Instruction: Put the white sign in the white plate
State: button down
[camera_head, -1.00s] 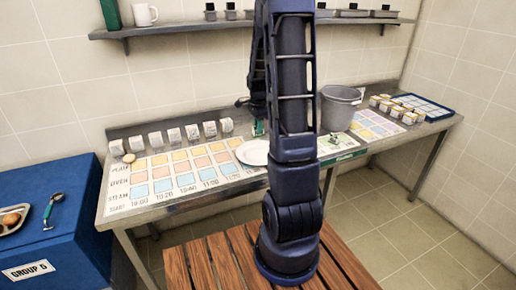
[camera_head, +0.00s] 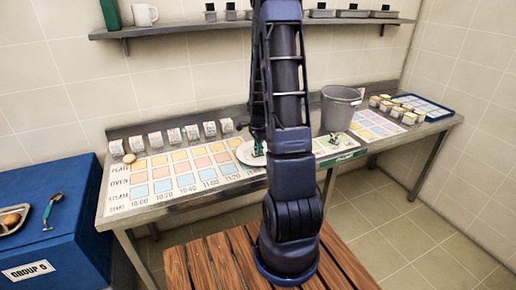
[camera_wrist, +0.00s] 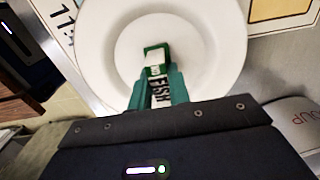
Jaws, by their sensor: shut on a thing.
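The white plate (camera_head: 243,157) lies on the steel counter, partly hidden behind my arm in the head view. In the wrist view the plate (camera_wrist: 100,42) fills the upper middle. My gripper (camera_wrist: 158,84) has green fingers and is shut on a small white sign (camera_wrist: 160,96) with dark letters reading "FISH". The sign and a green-edged white block at its far end sit between and beyond the fingers, over the plate's middle. I cannot tell whether the sign touches the plate. In the head view my gripper (camera_head: 256,148) is low at the plate.
A chart mat with coloured squares (camera_head: 160,180) covers the counter on the left, with several white cards behind it. A grey bucket (camera_head: 338,108) stands to the right of my arm. Small white-and-green items (camera_head: 334,138) lie before it. A blue tray (camera_head: 425,107) is far right.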

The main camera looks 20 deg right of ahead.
jog(key=c, duration=1.3)
grip_release()
jog(key=shift+f, duration=0.1)
jog(key=s+a+r+n+t, duration=0.1)
jog(key=s+a+r+n, duration=0.1)
jog(key=r, duration=0.8)
jog(key=s+a+r+n, duration=0.1)
jog(key=s+r+n, duration=0.1)
jog(key=r, duration=0.7)
jog(key=shift+s+a+r+n+t, duration=0.6)
jog(key=shift+s+a+r+n, duration=1.25)
jog(key=shift+s, duration=1.8)
jog(key=shift+s+a+r+n+t, duration=0.6)
jog(key=shift+s+a+r+n, duration=0.55)
jog(key=shift+s+r+n, duration=1.95)
jog(key=shift+s+a+r+n+t, duration=0.6)
jog(key=shift+s+a+r+n, duration=1.1)
jog(key=shift+s, duration=2.5)
jog(key=shift+d+f+n, duration=0.25)
jog(key=shift+f+n, duration=0.1)
jog(key=shift+f, duration=0.15)
